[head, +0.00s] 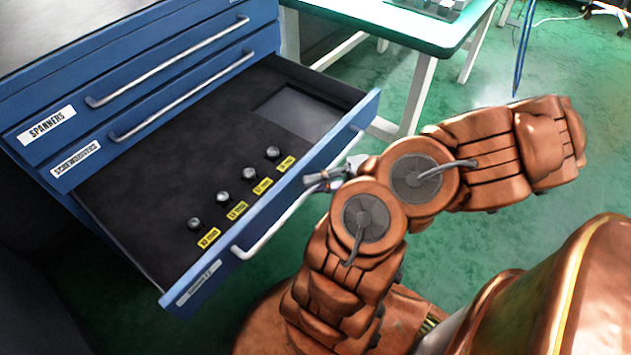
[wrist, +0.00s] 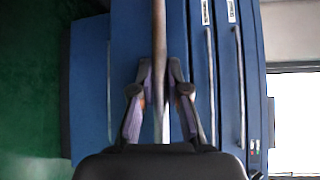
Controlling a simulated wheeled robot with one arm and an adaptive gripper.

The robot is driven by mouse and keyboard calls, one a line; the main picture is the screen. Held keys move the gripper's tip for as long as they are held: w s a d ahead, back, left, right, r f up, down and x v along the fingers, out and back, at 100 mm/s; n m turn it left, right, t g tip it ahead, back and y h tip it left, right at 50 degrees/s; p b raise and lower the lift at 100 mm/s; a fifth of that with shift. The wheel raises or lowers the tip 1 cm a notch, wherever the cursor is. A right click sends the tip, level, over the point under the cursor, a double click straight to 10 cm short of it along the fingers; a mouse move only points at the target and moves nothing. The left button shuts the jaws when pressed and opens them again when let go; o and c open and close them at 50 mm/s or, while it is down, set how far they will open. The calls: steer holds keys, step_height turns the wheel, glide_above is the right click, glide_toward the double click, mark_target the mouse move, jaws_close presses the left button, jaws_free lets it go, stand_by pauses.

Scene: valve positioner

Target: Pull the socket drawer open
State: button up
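The socket drawer (head: 150,210) is pulled well out of the blue cabinet, showing its dark tray with several sockets (head: 250,173) beside yellow labels. Its long metal handle (head: 265,240) runs along the blue front; it also shows in the wrist view (wrist: 160,30). My gripper (head: 318,181) is at the handle, toward its far end, partly hidden by my arm. In the wrist view, my gripper (wrist: 160,72) has one finger on each side of the handle, its tips closed against it.
Closed drawers labelled spanners (head: 46,122) and screwdrivers (head: 75,160) sit above the open one. A green-topped table (head: 400,25) stands behind at the upper right. Green floor (head: 470,260) is clear to the right of the drawer, around my arm.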

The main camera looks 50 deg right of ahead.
steer(key=o, duration=0.4)
steer(key=shift+s+d, duration=0.1)
steer(key=shift+v, duration=5.85)
